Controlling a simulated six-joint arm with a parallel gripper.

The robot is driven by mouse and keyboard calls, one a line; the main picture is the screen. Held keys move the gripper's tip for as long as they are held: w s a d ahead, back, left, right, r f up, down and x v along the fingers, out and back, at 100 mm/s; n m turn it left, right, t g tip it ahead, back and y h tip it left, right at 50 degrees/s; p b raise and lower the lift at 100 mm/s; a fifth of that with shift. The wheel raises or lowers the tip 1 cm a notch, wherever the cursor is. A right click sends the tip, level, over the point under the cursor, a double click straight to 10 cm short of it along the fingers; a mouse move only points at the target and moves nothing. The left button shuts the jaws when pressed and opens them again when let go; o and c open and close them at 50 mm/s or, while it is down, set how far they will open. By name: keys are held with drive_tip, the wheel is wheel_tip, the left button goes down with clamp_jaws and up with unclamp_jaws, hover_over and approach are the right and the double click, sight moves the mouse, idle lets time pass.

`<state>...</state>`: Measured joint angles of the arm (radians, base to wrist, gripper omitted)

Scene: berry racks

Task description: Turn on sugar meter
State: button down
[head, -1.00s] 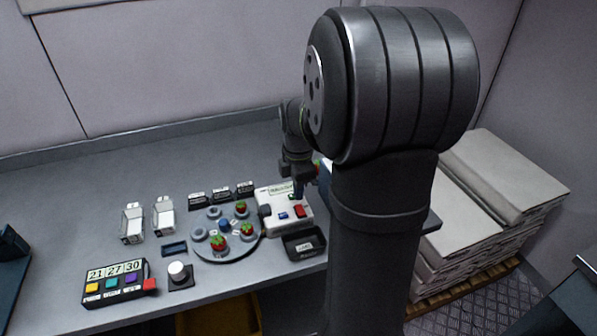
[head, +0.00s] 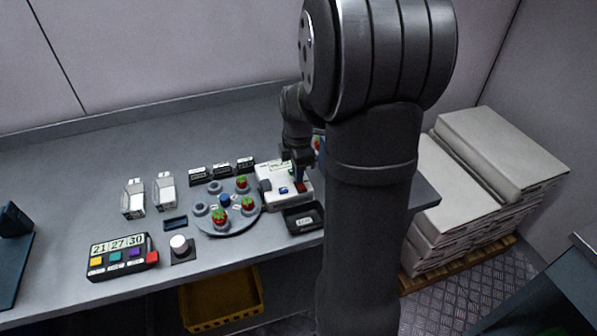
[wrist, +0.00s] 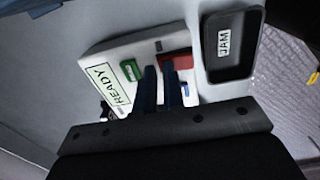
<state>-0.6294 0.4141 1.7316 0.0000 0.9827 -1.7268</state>
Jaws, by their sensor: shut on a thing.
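The sugar meter is a white box (head: 271,201) on the bench, right of the round plate. In the wrist view its sloped white body (wrist: 112,55) carries a label reading READY (wrist: 103,88), a green part (wrist: 131,69), a red switch (wrist: 178,62) and a small blue part (wrist: 185,89). My gripper (wrist: 158,70) points down at the meter, its dark blue fingers close together with their tips at the left end of the red switch. It is shut on the switch, though the fingers hide the contact. The gripper also shows in the head view (head: 300,180).
A black tray labelled JAM (head: 303,223) stands just in front of the meter. A round plate with strawberries (head: 243,218) is at its left. A button panel (head: 122,268) and a white knob (head: 179,245) lie further left.

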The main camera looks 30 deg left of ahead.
drive_tip(key=shift+s+d+f, duration=0.3)
drive_tip(key=shift+s+f, duration=0.05)
drive_tip(key=shift+f, duration=0.15)
drive_tip(key=shift+s+d+r, duration=0.2)
drive_tip(key=shift+s+d, duration=0.1)
drive_tip(key=shift+d, duration=0.1)
wheel_tip(320, 180, up, 15)
drive_tip(key=w+a, duration=0.1)
drive_tip(key=shift+w+a+f, duration=0.15)
drive_tip(key=shift+w+a, duration=0.05)
drive_tip(key=shift+a, duration=0.05)
drive_tip(key=f, duration=0.9)
drive_tip(key=s+d+f, duration=0.1)
drive_tip(key=f, duration=0.3)
drive_tip(key=shift+f, duration=0.3)
